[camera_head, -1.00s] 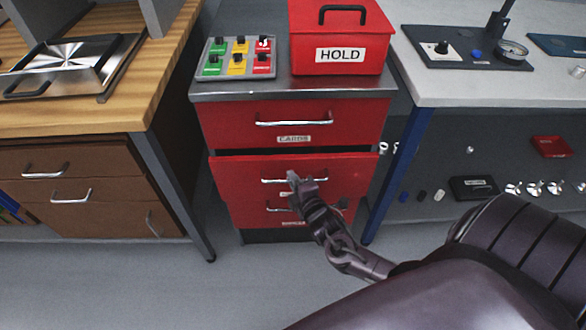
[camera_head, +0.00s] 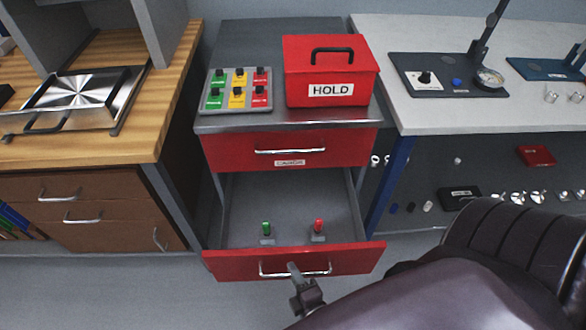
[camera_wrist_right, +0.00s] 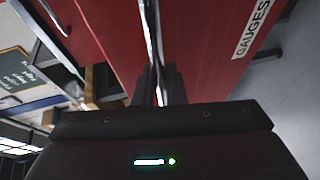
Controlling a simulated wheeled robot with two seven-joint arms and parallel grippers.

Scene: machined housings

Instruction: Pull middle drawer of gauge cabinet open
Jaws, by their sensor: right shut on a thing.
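The red gauge cabinet's middle drawer (camera_head: 225,266) stands pulled well out in the head view, its grey inside showing. A green-topped gauge (camera_head: 266,229) and a red-topped gauge (camera_head: 318,227) stand upright in it. My right gripper (camera_head: 294,270) is shut on the drawer's silver bar handle (camera_head: 322,270). In the right wrist view my right gripper's fingers (camera_wrist_right: 158,88) close around the handle (camera_wrist_right: 150,35), beside the red front with a GAUGES label (camera_wrist_right: 252,28). The top drawer (camera_head: 225,152) is shut. The lower drawer is hidden. My left gripper is not in view.
A red HOLD box (camera_head: 330,75) and a grey button panel (camera_head: 238,90) sit on the cabinet top. A wooden bench (camera_head: 140,135) stands left, and a white-topped bench (camera_head: 440,115) right. Floor shows in front of the wooden bench.

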